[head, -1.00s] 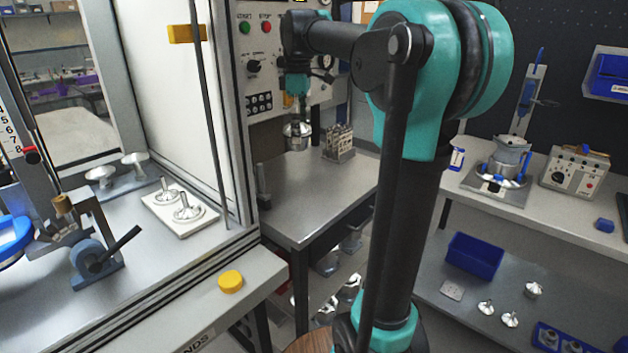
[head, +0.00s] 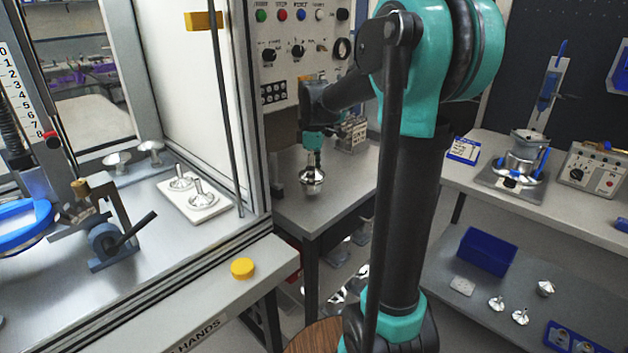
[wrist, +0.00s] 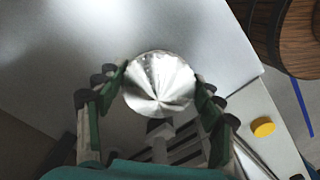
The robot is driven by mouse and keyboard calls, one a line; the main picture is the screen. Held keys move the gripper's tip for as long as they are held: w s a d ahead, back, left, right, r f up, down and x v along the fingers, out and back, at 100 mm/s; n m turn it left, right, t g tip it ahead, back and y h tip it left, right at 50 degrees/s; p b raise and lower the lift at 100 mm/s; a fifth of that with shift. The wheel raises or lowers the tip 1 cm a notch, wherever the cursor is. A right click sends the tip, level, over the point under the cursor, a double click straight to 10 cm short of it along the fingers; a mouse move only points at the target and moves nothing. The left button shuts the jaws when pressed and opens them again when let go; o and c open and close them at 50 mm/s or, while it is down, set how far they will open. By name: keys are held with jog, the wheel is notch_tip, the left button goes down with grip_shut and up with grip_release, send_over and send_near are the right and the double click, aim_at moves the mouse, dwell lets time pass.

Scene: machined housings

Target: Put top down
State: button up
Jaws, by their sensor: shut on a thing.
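The top (head: 312,182) is a shiny round metal piece, held below my gripper (head: 313,150) in the head view. It is over the grey table (head: 350,197) in front of the button panel. I cannot tell whether it touches the tabletop. In the wrist view the top (wrist: 158,83) shows as a bright disc between the two green-padded fingers of my gripper (wrist: 163,97), which are shut on it. Its stem runs back toward the gripper and is partly hidden.
A grey metal block (head: 352,133) stands at the back of the table. A control panel (head: 300,50) rises behind. At left, a white plate (head: 197,203) holds two stemmed metal pieces. A yellow button (head: 242,268) sits on the left bench edge. The table's front is clear.

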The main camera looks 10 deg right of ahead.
jog(key=shift+f, duration=0.75)
jog(key=shift+f, duration=0.15)
jog(key=o, duration=1.3)
notch_tip(320, 180, up, 12)
jog(key=shift+r, duration=0.15)
